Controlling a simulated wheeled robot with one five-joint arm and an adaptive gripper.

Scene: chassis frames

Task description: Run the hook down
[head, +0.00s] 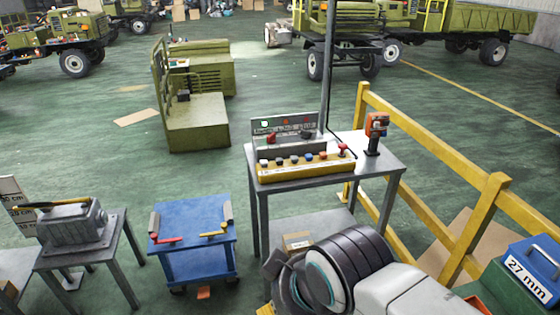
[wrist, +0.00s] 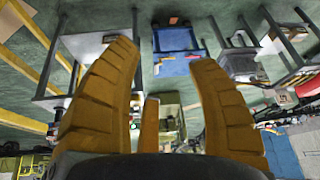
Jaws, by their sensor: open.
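A yellow control box (head: 305,170) with a row of several coloured buttons lies on the grey table (head: 370,157); a red mushroom-shaped knob (head: 343,149) stands at its right end. Behind it is an upright grey panel (head: 285,128) with small lamps, a red handle and a dark one. An orange-and-black hand control (head: 376,132) stands on the table's right side. I cannot make out a hook in either view. My gripper (wrist: 165,58) is open and empty in the wrist view, its yellow fingers spread; I cannot make out its fingers in the head view.
A blue cart (head: 192,240) stands left of the table; it also shows in the wrist view (wrist: 176,40). A grey stand with a metal housing (head: 72,222) is farther left. A yellow railing (head: 480,220) runs along the right. A tall grey post (head: 328,65) rises behind the table.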

